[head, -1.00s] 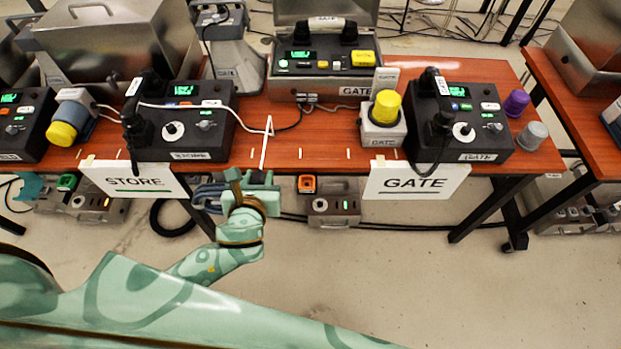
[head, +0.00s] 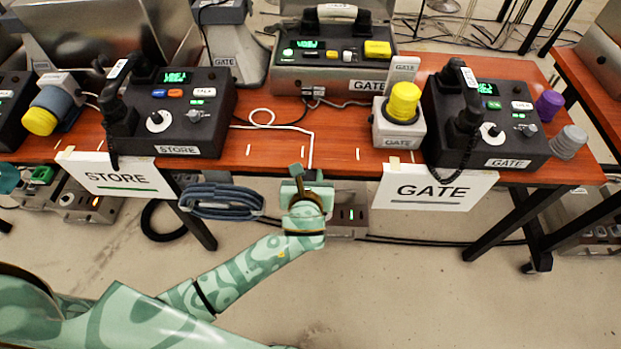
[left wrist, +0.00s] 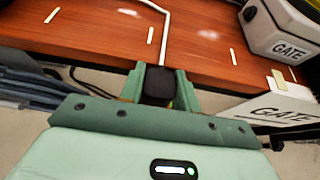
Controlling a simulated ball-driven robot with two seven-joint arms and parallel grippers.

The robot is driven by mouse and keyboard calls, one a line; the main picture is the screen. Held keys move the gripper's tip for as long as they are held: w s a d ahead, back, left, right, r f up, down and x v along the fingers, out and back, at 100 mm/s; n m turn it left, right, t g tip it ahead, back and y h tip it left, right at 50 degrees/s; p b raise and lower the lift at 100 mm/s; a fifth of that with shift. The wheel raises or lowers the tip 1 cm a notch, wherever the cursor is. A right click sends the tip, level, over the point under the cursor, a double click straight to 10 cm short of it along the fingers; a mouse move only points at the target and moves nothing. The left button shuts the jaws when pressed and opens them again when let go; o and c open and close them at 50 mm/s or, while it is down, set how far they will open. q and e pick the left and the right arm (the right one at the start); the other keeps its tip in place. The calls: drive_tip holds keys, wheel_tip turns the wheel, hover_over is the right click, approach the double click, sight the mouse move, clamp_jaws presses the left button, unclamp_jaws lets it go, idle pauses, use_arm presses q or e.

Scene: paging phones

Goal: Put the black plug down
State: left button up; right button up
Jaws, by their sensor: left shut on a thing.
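My left gripper (head: 306,178) is at the front edge of the wooden table (head: 285,150), between the STORE sign and the GATE sign in the head view. In the left wrist view my left gripper (left wrist: 163,85) is shut on the black plug (left wrist: 160,88), which sits between its green fingers. A white cable (left wrist: 165,40) runs from the plug across the tabletop; it also shows in the head view (head: 311,145). In the head view the plug is mostly hidden by the fingers. My right gripper is in neither view.
The STORE phone (head: 180,110) stands left and the GATE phone (head: 485,115) right, with a yellow-topped lamp (head: 403,105) beside it. A grey GATE case (head: 330,80) stands behind. The tabletop between the phones is mostly clear. A coiled blue hose (head: 222,201) shows below the front edge.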

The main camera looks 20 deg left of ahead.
use_arm(q)
drive_tip(key=shift+f, duration=0.3)
drive_tip(key=o, duration=1)
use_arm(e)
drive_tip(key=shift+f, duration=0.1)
use_arm(q)
drive_tip(key=shift+r, duration=0.1)
drive_tip(key=shift+s+r+p, duration=0.2)
drive_tip(key=shift+r+p, duration=0.1)
drive_tip(key=shift+p, duration=0.1)
drive_tip(key=p+v, duration=0.4)
drive_tip(key=v, duration=0.7)
drive_tip(key=shift+s+r, duration=0.1)
drive_tip(key=shift+s, duration=0.15)
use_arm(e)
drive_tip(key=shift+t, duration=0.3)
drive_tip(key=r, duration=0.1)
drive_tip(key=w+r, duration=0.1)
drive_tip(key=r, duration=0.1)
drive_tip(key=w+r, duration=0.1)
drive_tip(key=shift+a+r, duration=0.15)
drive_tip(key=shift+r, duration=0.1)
